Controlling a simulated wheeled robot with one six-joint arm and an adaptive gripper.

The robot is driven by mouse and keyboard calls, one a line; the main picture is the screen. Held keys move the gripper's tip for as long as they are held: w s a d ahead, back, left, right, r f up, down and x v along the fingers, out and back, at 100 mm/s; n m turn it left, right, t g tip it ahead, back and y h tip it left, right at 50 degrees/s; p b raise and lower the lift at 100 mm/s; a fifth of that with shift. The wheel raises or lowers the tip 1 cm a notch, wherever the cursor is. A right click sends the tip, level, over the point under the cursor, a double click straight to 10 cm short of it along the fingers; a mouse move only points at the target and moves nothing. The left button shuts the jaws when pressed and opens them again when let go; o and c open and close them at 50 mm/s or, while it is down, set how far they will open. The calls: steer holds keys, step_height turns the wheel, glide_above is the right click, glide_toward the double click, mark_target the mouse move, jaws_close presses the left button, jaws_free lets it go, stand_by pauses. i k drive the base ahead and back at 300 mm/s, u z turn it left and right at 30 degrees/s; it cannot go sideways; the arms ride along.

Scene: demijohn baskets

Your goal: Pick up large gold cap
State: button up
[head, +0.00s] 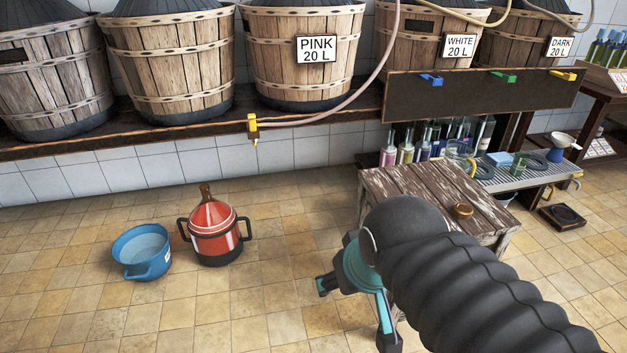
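A round gold-brown cap (462,211) lies on top of the worn wooden stool or small table (410,188), near its right side. It looks like the large gold cap. My gripper (355,314) is to the left of and lower in the picture than the cap, over the tiled floor. Its two fingers are spread apart with nothing visible between them. My dark ribbed arm hides the lower right part of the stool and some of the floor.
A red lidded pot (214,240) and a blue basin (142,252) stand on the floor at left. Wooden demijohn baskets (305,60) line the shelf behind. Several bottles (422,142) and a grated bench (520,177) are behind the stool. The front-left floor is clear.

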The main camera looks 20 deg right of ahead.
mark_target(461, 210)
steer(key=z, duration=1.35)
steer(key=k, duration=1.25)
steer(key=u, duration=0.8)
steer(key=i, duration=1.55)
steer(key=z, duration=0.8)
